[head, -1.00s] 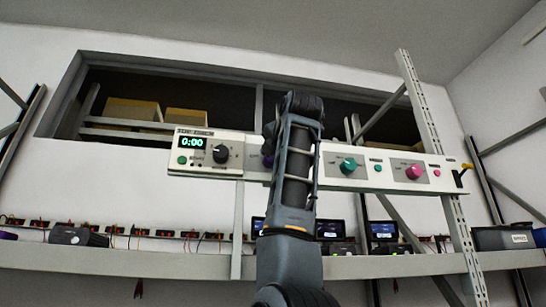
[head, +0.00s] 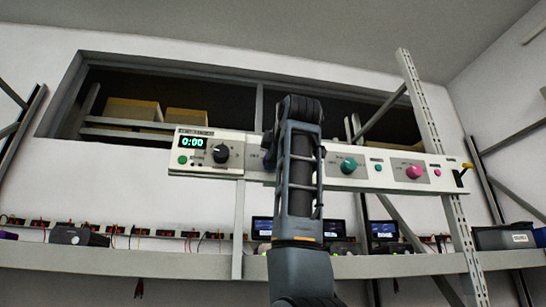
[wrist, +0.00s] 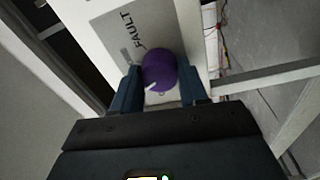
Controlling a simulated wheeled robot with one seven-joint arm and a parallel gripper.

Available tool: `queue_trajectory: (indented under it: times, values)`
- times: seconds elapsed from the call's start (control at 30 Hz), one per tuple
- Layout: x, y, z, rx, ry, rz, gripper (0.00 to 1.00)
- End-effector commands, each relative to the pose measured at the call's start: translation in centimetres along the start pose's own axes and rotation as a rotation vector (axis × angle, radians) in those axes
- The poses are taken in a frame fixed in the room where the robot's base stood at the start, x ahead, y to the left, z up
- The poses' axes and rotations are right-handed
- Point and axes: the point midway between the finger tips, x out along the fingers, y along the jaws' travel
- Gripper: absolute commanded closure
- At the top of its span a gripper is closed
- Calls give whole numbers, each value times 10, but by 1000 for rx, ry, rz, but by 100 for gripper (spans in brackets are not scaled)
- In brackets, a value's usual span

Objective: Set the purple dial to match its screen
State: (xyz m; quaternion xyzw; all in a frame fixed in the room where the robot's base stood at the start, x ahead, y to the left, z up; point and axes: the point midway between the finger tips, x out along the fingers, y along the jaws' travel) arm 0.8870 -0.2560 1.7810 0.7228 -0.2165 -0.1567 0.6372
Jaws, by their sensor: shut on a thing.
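The purple dial (wrist: 159,71) shows in the wrist view on the pale panel, beside the printed word FAULT. A short white pointer mark on it points down and to the left in that view. My gripper (wrist: 161,92) has its two blue fingers on either side of the dial and is shut on it. In the head view my arm covers the purple dial and that part of the panel (head: 258,166). A screen (head: 193,143) at the panel's left end reads 0:00. I cannot see a screen for the purple dial.
A black dial (head: 222,153) and green button (head: 182,160) are on the left unit. A teal dial (head: 348,165), a pink dial (head: 413,171) and a yellow-and-black switch (head: 461,174) are to the right. A shelf (head: 150,263) with devices runs below.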

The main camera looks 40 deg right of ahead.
Motion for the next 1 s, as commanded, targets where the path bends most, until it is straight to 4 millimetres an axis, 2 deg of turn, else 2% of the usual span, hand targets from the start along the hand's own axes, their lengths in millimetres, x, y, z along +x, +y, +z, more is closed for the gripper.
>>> queue_trajectory:
  times: [0.6,1.0]
  values:
    - [1,-4,0,565,-27,28,87]
    - [1,-4,0,788,-39,41,87]
